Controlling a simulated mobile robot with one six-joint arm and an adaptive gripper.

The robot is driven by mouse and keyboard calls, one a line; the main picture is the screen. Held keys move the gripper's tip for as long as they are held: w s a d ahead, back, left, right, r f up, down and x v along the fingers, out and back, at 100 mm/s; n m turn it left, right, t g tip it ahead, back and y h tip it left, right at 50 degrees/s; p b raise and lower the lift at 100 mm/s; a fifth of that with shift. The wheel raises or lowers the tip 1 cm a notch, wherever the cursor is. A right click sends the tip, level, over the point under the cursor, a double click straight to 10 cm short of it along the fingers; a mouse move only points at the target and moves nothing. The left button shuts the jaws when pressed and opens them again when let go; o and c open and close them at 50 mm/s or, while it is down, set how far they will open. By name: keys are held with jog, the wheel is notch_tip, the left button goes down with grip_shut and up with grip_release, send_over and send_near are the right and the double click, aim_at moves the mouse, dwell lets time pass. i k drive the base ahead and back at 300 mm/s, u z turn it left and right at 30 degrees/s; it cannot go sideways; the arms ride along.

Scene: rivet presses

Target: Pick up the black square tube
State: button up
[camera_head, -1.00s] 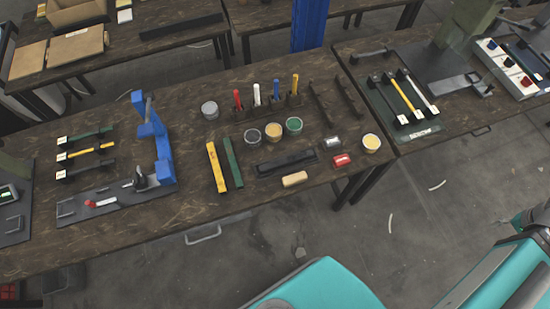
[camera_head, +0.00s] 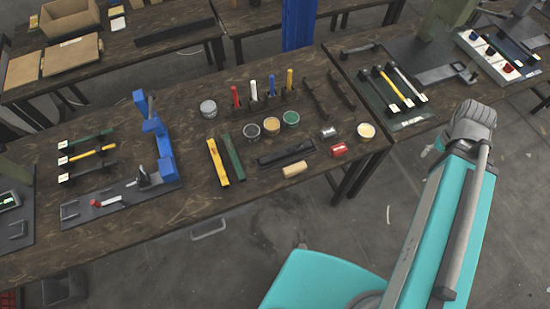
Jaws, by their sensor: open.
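A long black bar (camera_head: 285,152), which looks like the black square tube, lies on the middle workbench, in front of the round tins. It lies at a slant with its right end farther back. A yellow square tube (camera_head: 218,163) and a green one (camera_head: 233,159) lie side by side to its left. My teal arm reaches up at the right, over the floor in front of the bench. My gripper cannot be made out; a small pale shape beside the arm's grey joint is too unclear to name. Nothing of mine touches the bar.
A blue press (camera_head: 155,135) stands left. Bare bench top (camera_head: 200,203) lies at the front left.

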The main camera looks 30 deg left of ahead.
aim_at(304, 146)
jog(key=u, duration=1)
jog(key=k, duration=1.05)
jog(key=u, duration=0.35)
jog(key=i, duration=0.95)
jog(key=z, duration=0.05)
